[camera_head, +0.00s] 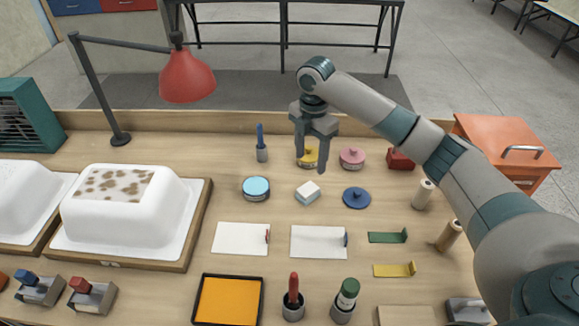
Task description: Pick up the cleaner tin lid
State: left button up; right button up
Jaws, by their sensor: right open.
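A round dark blue lid with a small knob (356,197) lies flat on the bench. A round tin with a light blue top surface and no knob (256,187) stands to its left. A yellow tin with a knobbed lid (309,160) and a pink one (351,158) stand farther back. Which lid is the cleaner tin's is not marked. My right gripper (311,167) points down, open and empty. Its fingers partly hide the yellow tin; whether they touch it cannot be told. My left gripper is out of view.
A red lamp (187,76) overhangs the left. White shells (117,213) stand at left. Cards (318,242), an orange tray (228,300) and upright tools fill the front. A red box (400,159) stands right.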

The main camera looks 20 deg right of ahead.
aim_at(356, 197)
jog(key=z, duration=1.25)
